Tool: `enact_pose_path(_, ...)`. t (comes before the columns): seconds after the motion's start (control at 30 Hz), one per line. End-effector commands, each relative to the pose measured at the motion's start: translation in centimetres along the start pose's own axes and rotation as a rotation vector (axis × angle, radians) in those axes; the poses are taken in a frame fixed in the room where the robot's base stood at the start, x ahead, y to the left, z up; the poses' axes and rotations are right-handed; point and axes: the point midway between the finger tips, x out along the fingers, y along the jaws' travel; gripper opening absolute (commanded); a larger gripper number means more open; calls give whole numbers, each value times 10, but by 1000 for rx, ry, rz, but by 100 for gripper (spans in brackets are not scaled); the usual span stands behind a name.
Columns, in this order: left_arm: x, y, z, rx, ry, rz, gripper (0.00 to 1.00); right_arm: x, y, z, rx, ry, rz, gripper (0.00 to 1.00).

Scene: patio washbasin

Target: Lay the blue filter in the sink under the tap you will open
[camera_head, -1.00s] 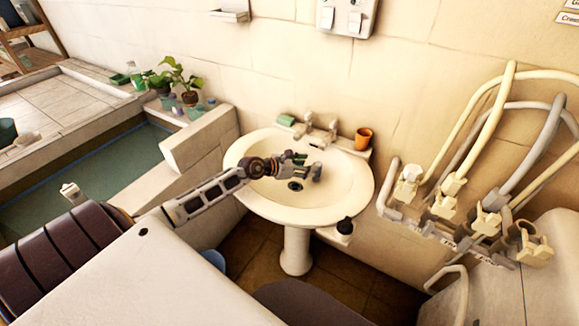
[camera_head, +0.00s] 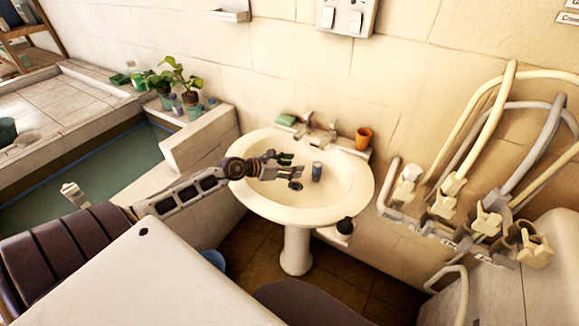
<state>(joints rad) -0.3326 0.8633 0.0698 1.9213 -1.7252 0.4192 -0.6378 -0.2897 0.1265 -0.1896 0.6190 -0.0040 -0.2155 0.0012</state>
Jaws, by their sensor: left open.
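The small blue-grey filter (camera_head: 316,170) stands in the bowl of the white sink (camera_head: 355,190), seemingly upright, right of the dark drain (camera_head: 295,185). The chrome tap (camera_head: 320,128) is at the back rim, beyond the filter. My left gripper (camera_head: 291,165) reaches over the bowl from the left. Its fingers are open and empty, with a small gap between their tips and the filter. My right gripper is not in view.
An orange cup (camera_head: 363,138) and a green sponge (camera_head: 286,120) sit on the sink's back rim. Pipes with several pale valves (camera_head: 445,205) stand at the right. Potted plants (camera_head: 180,80) stand on the left ledge.

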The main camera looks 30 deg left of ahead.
Motion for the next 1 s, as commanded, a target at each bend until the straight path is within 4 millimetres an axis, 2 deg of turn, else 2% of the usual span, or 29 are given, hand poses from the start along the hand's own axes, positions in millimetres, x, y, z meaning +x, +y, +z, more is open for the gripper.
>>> enact_pose_path(0.33, -9, -1, 1, 0, -1, -1, 53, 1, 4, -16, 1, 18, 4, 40)
enact_pose_path(1.0, -9, -1, 1, 0, 0, -1, 53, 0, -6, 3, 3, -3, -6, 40)
